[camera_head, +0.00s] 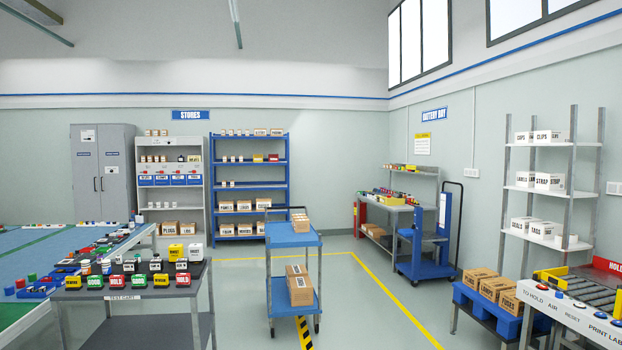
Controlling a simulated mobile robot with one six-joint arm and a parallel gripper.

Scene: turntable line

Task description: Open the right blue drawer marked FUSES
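A row of small blue drawers sits in the grey shelf unit (171,214) against the back wall, under the STORES sign. The rightmost blue drawer (194,180) looks flush with its row. The drawers carry white labels, but the lettering is too small to read from here, so I cannot confirm which one says FUSES. My gripper is not in view.
A grey cabinet (103,177) and a blue shelf rack (249,187) flank the unit. Clear floor (357,312) lies right of the trolley.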

